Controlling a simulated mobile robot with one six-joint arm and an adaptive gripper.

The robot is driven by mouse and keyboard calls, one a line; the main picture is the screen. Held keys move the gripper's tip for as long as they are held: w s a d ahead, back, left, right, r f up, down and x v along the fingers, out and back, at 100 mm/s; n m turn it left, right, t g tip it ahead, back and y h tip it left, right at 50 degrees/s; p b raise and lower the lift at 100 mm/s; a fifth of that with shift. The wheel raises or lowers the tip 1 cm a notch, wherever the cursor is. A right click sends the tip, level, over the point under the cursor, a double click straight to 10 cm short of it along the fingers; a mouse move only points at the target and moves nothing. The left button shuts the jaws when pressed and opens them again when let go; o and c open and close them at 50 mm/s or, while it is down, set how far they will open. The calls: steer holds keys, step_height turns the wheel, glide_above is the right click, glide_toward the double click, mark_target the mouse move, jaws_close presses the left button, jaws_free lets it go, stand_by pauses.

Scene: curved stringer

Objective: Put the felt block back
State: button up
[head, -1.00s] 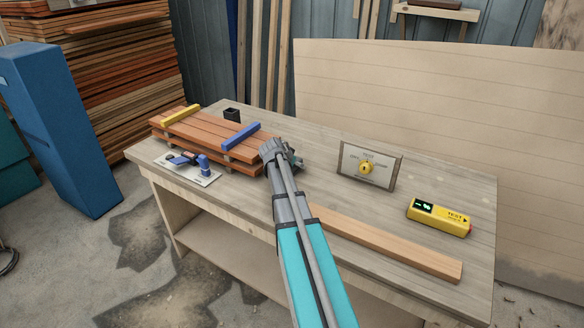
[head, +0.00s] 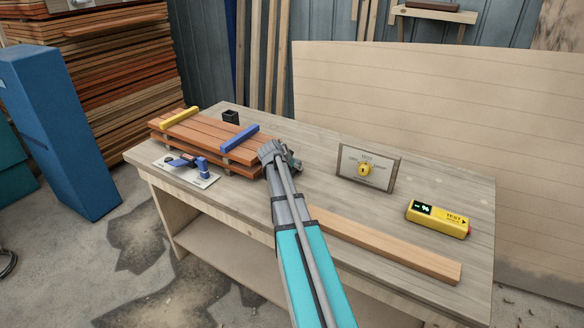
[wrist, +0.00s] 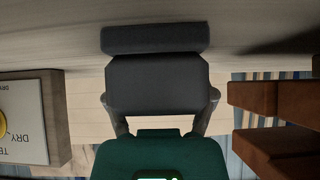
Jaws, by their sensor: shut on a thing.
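My gripper (head: 291,161) is over the bench, just right of the stack of orange-brown boards (head: 205,140). In the wrist view a dark grey block (wrist: 155,38), which looks like the felt block, shows at the far end of my gripper (wrist: 158,85). My gripper is shut on it. The block is close to the bench surface, but I cannot tell whether it touches. In the head view the arm's end largely hides it. A small black open box (head: 231,117) stands behind the boards.
Yellow (head: 180,117) and blue (head: 240,138) bars lie across the boards. A blue-handled device on a white plate (head: 188,170) is in front. A framed dial panel (head: 367,168), a yellow meter (head: 438,218) and a long plank (head: 385,245) are to the right.

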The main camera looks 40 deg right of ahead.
steer(key=shift+r+p, duration=1)
steer(key=shift+r, duration=0.05)
steer(key=s+a+r+p, duration=0.6)
steer(key=s+r+p, duration=0.4)
steer(key=s+p, duration=0.1)
steer(key=shift+s+a+r, duration=0.35)
steer(key=shift+s+r, duration=0.05)
steer(key=shift+s, duration=0.25)
steer(key=shift+r+p, duration=0.65)
steer(key=shift+r, duration=0.1)
